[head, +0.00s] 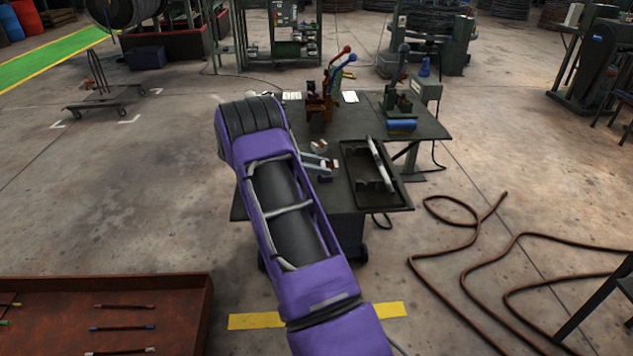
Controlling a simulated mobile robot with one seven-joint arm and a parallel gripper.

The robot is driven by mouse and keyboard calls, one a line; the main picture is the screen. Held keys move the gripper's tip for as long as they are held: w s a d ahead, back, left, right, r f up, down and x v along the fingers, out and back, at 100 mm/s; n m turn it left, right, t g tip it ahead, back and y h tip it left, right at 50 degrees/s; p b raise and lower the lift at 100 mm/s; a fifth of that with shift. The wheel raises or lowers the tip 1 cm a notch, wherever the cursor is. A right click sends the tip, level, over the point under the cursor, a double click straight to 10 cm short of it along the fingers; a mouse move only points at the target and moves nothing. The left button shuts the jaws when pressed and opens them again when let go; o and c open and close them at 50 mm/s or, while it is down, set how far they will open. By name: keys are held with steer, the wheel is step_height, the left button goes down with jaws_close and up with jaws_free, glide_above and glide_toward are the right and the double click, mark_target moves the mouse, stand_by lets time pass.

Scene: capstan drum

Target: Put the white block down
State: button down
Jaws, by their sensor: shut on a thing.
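My gripper (322,162) is small in the head view, over the worktable (425,122), to the right of my purple arm. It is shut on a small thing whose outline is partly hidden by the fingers. A small pale and brown piece (319,146) shows at the fingertips; I take it to be the white block, but it is too small to be sure. I cannot tell whether it touches the tabletop.
A dark tray (359,194) with a long pale bar (380,164) lies right of my gripper. A brown lever device (320,103) and a blue cylinder (402,125) stand farther back. Cables (515,245) lie on the floor at right.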

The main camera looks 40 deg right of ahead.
mark_target(319, 196)
step_height(319, 196, down, 8)
steer(key=shift+r+b, duration=0.25)
steer(key=shift+b, duration=0.1)
steer(key=shift+f, duration=0.15)
steer(key=c, duration=0.7)
jaws_free()
steer(key=v, duration=1.1)
steer(key=shift+w+a+r, duration=0.1)
steer(key=shift+a+r, duration=0.1)
steer(key=shift+a, duration=0.25)
steer(key=shift+r, duration=0.1)
